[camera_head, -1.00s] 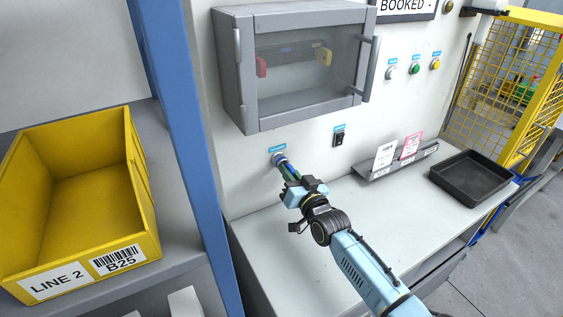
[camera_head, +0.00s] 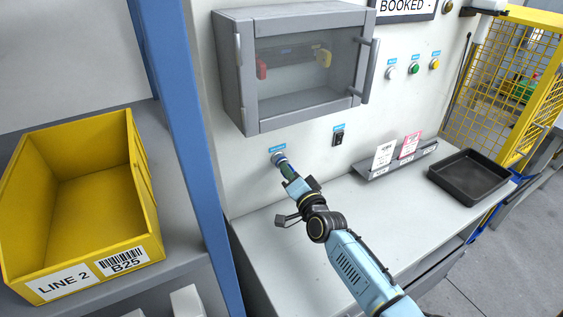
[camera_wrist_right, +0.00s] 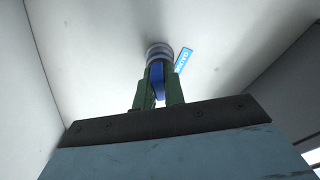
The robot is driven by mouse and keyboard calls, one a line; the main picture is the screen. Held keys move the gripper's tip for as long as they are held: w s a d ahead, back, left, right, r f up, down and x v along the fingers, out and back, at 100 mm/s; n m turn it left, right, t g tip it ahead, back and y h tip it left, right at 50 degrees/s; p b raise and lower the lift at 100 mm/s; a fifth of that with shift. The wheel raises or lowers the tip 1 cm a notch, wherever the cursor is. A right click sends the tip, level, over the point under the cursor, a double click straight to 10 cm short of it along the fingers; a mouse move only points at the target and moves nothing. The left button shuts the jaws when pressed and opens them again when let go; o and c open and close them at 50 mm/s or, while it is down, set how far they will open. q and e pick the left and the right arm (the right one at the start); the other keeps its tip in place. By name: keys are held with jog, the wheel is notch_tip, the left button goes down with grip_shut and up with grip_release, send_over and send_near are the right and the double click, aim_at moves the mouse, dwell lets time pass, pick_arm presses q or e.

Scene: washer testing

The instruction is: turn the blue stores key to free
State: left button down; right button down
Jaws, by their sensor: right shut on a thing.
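The blue key sits in a round metal lock (camera_head: 278,158) on the white wall panel, under a small blue label (camera_head: 277,149). In the right wrist view the blue key (camera_wrist_right: 157,78) stands between the green fingers, below the silver lock ring (camera_wrist_right: 159,51). My right gripper (camera_head: 287,171) is shut on the key, its fingertips close up to the lock. The label's text in the wrist view (camera_wrist_right: 183,60) is too small to read, and the gripper hides part of the key. My left gripper is not in view.
A grey glass-fronted cabinet (camera_head: 300,122) hangs above the lock. A black switch (camera_head: 338,136), a card rack (camera_head: 402,161) and a black tray (camera_head: 470,177) are to the right. A blue post (camera_head: 181,130) and yellow bin (camera_head: 148,205) stand left. The bench front is clear.

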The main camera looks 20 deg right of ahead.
jog(key=m, duration=0.7)
jog(key=shift+a+r+p, duration=0.1)
jog(key=shift+p, duration=0.25)
jog(key=c, duration=1.4)
grip_release()
